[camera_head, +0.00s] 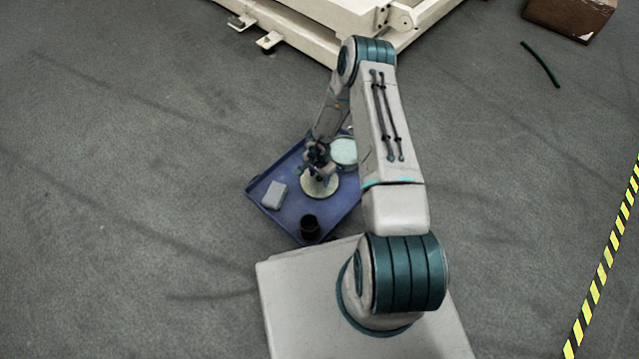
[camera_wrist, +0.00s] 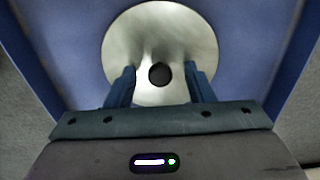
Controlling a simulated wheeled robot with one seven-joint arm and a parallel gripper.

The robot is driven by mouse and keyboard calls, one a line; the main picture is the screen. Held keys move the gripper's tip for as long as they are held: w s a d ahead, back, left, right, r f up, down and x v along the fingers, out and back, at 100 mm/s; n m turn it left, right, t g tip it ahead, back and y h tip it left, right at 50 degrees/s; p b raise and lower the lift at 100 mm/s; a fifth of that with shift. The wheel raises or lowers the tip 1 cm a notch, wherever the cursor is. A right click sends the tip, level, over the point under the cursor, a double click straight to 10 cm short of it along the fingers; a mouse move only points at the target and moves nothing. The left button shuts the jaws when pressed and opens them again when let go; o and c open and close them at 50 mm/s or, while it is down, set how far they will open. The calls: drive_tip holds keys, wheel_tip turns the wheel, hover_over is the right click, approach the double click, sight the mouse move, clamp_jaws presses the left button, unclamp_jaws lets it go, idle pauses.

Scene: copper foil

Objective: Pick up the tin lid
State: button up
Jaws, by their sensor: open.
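A round, pale metallic disc with a dark round knob at its centre, which looks like the tin lid (camera_wrist: 150,28), lies on the blue tray in the wrist view. It also shows in the head view (camera_head: 318,190), partly hidden by my gripper. My gripper (camera_wrist: 159,72) is open above the disc, its two fingers apart on the left and right of the dark knob (camera_wrist: 159,75). In the head view my gripper (camera_head: 322,174) points down at the disc. I cannot tell how far above the disc the fingertips are.
The blue tray (camera_head: 268,183) also holds a grey block (camera_head: 274,195), a dark cup (camera_head: 310,227) and a round pale-green, light-rimmed thing (camera_head: 343,151) close behind the disc. A cream metal frame (camera_head: 320,20) stands behind. The floor to the left is clear.

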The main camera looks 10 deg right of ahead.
clamp_jaws()
drive_tip(key=shift+r, duration=0.1)
